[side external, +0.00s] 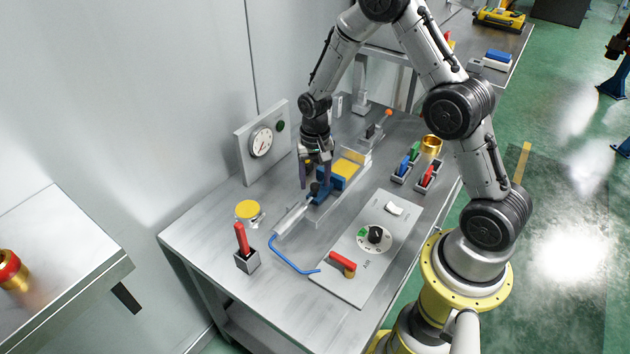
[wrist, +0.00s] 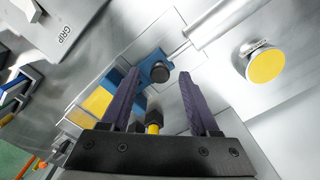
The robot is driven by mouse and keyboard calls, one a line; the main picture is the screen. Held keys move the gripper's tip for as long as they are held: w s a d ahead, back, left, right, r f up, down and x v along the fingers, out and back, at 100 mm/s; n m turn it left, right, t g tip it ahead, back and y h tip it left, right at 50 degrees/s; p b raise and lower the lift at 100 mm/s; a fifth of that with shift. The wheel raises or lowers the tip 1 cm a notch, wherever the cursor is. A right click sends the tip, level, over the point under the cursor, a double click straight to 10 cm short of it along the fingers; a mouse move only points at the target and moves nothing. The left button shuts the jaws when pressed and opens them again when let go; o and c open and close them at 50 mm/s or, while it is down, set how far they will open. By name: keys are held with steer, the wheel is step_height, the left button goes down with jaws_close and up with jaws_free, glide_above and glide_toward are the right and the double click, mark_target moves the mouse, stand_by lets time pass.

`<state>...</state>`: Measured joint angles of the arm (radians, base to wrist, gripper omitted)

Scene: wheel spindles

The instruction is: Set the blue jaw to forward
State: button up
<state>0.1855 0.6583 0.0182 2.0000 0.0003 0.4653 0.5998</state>
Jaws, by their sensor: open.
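The blue jaw (side external: 338,183) sits on a grey slide on the steel bench, beside a yellow block (side external: 352,163). A grey cylinder (side external: 293,217) with a thin rod runs toward the jaw from the front. In the wrist view, the blue jaw (wrist: 152,62) has a black knob (wrist: 158,76) at its end, between my fingertips in the picture. My gripper (side external: 317,183) is open and points down over the jaw; it also shows in the wrist view (wrist: 158,78) with two purple fingers apart. I cannot tell whether a finger touches the jaw or knob.
A gauge (side external: 261,142) stands at the back left. A yellow disc (side external: 247,209) and a red-handled block (side external: 243,250) are at the left front. A panel (side external: 345,278) with a dial (side external: 376,235) and red lever (side external: 342,263) lies at the front right. Coloured switches (side external: 409,160) stand beyond it.

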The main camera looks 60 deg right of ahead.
steer(key=shift+f, duration=0.5)
jaws_close()
stand_by(1.2)
